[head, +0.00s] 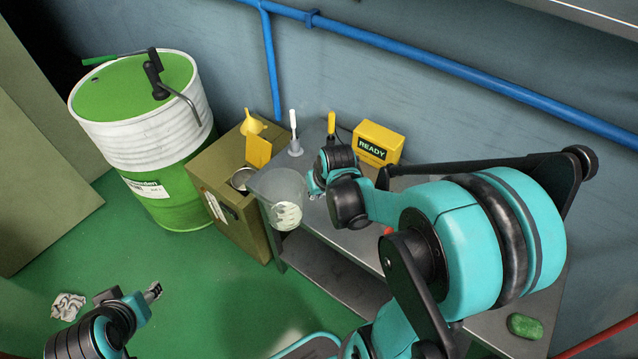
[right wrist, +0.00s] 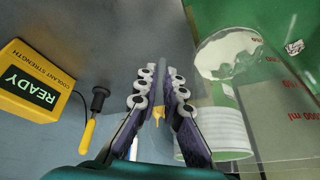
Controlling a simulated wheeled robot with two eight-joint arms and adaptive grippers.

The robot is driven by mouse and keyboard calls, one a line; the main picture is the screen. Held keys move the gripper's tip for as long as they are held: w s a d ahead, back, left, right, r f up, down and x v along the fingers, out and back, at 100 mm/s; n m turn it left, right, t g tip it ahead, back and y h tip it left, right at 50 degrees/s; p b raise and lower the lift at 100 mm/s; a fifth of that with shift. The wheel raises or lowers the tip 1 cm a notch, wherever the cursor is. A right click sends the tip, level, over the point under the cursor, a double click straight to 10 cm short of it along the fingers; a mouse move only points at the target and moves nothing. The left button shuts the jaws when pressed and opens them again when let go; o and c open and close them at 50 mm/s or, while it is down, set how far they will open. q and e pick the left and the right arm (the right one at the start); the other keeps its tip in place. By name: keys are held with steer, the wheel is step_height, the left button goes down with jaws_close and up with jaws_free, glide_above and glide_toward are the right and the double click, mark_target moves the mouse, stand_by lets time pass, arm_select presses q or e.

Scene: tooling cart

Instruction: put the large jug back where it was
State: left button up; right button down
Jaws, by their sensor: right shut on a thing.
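The large jug (head: 277,184) is clear, with a whitish patch at its lower end. In the head view it is at the cart's left end, beside the olive crate. My right gripper (head: 314,186) is at the jug's right side, shut on it. In the right wrist view the jug (right wrist: 272,105) fills the right side, with red ml marks, and my right fingers (right wrist: 158,92) are close together beside its wall. The exact grip point is unclear. I cannot tell whether the jug touches the cart top. My left gripper (head: 153,292) is low at the left, away from the jug; its opening is too small to judge.
A green-white drum (head: 150,120) stands left.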

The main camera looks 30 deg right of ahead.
arm_select(q)
step_height(320, 180, up, 5)
steer(key=p, duration=0.4)
arm_select(e)
steer(key=s+d+r+m+h, duration=0.15)
steer(key=s+d+r, duration=0.25)
steer(key=d, duration=0.4)
steer(key=shift+m+y, duration=0.25)
steer(key=shift+m, duration=0.3)
steer(key=shift+w+d+f+b, duration=0.9)
steer(key=shift+w+f, duration=0.8)
steer(key=shift+f, duration=0.15)
steer(key=shift+w+d+f+b, duration=0.85)
steer(key=shift+w+f+b, duration=0.1)
steer(key=shift+w+f, duration=0.85)
steer(key=shift+w+d+f+b, duration=0.9)
steer(key=shift+w+f, duration=0.75)
steer(key=shift+f, duration=0.2)
arm_select(q)
step_height(320, 180, down, 5)
steer(key=shift+f, duration=0.15)
arm_select(e)
steer(key=c, duration=1.6)
jaws_free()
steer(key=shift+f, duration=0.1)
steer(key=shift+c, duration=0.2)
arm_select(q)
steer(key=shift+f, duration=0.2)
